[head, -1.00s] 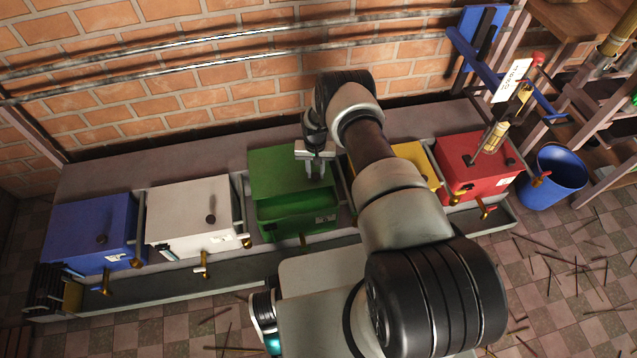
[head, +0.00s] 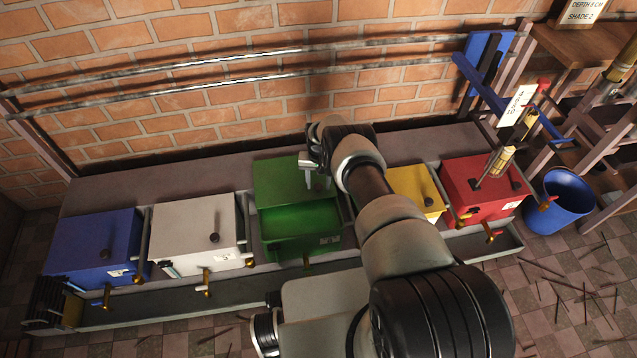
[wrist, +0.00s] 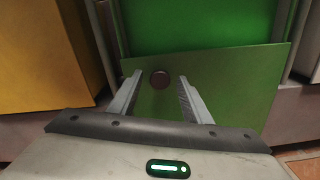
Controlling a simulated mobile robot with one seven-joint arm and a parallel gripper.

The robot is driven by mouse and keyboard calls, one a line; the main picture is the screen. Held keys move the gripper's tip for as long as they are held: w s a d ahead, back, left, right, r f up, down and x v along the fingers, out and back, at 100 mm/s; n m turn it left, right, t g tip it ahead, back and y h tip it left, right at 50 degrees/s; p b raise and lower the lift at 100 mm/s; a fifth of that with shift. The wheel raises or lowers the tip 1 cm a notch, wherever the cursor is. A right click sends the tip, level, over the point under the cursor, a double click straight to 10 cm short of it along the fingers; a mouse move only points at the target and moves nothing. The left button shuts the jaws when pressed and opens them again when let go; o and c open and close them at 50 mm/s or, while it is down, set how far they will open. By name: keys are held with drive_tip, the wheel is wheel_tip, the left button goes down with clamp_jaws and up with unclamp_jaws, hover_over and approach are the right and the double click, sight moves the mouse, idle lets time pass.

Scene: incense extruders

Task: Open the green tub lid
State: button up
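The green tub (head: 312,248) stands in the middle of the row, with its front part uncovered and the inside showing. Its green lid (head: 280,178) lies over the back part, towards the wall. In the wrist view the lid (wrist: 235,85) carries a round dark knob (wrist: 160,79). My gripper (head: 308,182) is over the lid's right part in the head view. In the wrist view my gripper (wrist: 158,88) is open, its fingers apart on either side of the knob with gaps showing. The knob is hard to make out in the head view.
A white tub (head: 195,228) and a blue tub (head: 90,245) stand to the left. A yellow tub (head: 413,180), partly behind my arm, and a red tub (head: 480,185) stand to the right. A brick wall (head: 240,110) with metal rails is close behind. A blue bin (head: 560,200) stands at the right.

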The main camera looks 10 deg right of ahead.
wheel_tip(320, 180, up, 17)
drive_tip(key=p, duration=0.6)
drive_tip(key=shift+r, duration=0.2)
drive_tip(key=s+a+f+t+h, duration=0.1)
drive_tip(key=s+a+f+t, duration=0.1)
drive_tip(key=s+t, duration=0.35)
drive_tip(key=shift+g, duration=0.65)
drive_tip(key=b+x, duration=0.2)
drive_tip(key=x, duration=0.3)
drive_tip(key=b+x, duration=0.1)
drive_tip(key=x, duration=0.3)
drive_tip(key=s+b+x, duration=0.1)
drive_tip(key=b+x, duration=0.1)
drive_tip(key=x, duration=0.3)
drive_tip(key=shift+d+f+b, duration=0.2)
drive_tip(key=shift+f+b, duration=0.1)
drive_tip(key=shift+f, duration=0.2)
drive_tip(key=shift+w+d+f, duration=0.1)
drive_tip(key=shift+w+f, duration=0.3)
drive_tip(key=shift+f, duration=0.25)
clamp_jaws()
